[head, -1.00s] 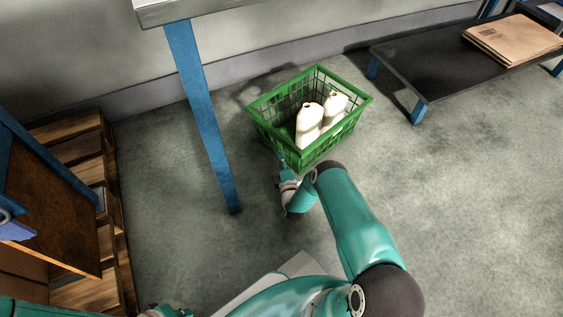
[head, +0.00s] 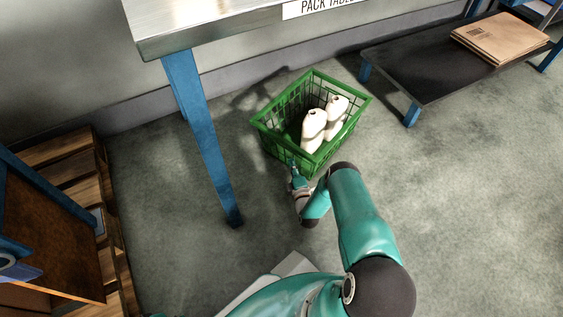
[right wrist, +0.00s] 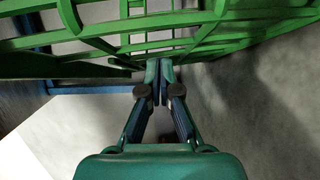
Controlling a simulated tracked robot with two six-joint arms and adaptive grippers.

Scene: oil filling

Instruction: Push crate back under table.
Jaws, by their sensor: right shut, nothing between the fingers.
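The green crate (head: 277,132) stands on the floor to the right of the table's blue leg, with two white bottles (head: 314,127) upright inside it. The pack table (head: 190,22) shows at the top, with its edge above and behind the crate. My right gripper (head: 292,165) is at the crate's near side. In the right wrist view its fingers (right wrist: 159,82) are shut with nothing between them, and their tips are at the crate's green bars (right wrist: 150,45). I cannot tell for sure whether they touch. My left gripper is not in view.
The blue table leg (head: 205,140) stands left of the crate. A low dark shelf (head: 430,65) with cardboard packages (head: 500,38) is at the upper right. Wooden pallets (head: 85,180) are at the left. The floor right of the crate is clear.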

